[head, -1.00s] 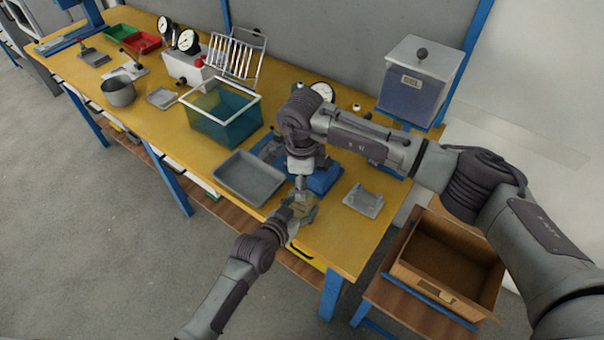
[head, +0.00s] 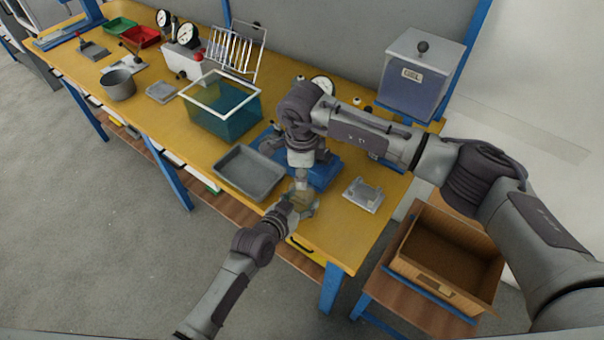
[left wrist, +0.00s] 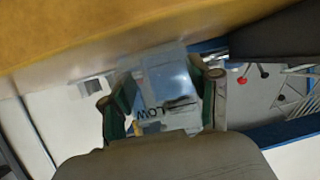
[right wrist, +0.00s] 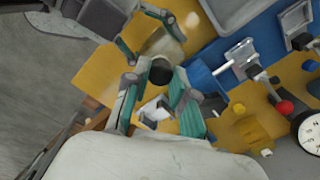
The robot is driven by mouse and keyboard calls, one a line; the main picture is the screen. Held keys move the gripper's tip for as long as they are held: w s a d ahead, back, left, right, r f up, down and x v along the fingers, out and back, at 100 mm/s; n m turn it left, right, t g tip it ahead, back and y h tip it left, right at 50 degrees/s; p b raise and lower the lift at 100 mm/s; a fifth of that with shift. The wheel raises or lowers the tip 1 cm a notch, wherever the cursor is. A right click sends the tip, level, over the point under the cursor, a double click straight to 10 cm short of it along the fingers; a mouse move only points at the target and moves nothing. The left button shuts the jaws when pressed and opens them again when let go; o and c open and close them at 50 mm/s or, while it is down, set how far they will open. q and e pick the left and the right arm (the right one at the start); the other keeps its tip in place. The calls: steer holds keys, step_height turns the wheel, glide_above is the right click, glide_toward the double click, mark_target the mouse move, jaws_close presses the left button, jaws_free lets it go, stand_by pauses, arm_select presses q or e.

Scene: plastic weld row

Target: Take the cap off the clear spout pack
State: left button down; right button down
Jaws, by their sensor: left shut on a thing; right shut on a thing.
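The clear spout pack (left wrist: 168,85) is held between the green-padded fingers of my left gripper (left wrist: 163,100), with dark lettering on its face. In the head view the pack (head: 302,200) is small, near the bench's front edge. My left gripper (head: 288,204) reaches it from the front left. My right gripper (head: 302,180) points down from above it. In the right wrist view a dark round cap (right wrist: 160,71) sits between the fingertips of my right gripper (right wrist: 158,80), which is shut on it. The cap is right against the pack; I cannot tell whether it is still joined to the spout.
A grey tray (head: 236,186) lies left of the grippers, and a blue fixture (head: 325,172) stands behind them. A grey bracket (head: 363,194) is to the right. A teal clear-walled bin (head: 212,112) stands further left. A brown open box (head: 410,262) sits lower right.

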steer(key=shift+r, duration=0.2)
stand_by(0.4)
steer(key=shift+r, duration=0.9)
steer(key=shift+r, duration=2)
arm_select(q)
steer(key=shift+c, duration=0.9)
jaws_free()
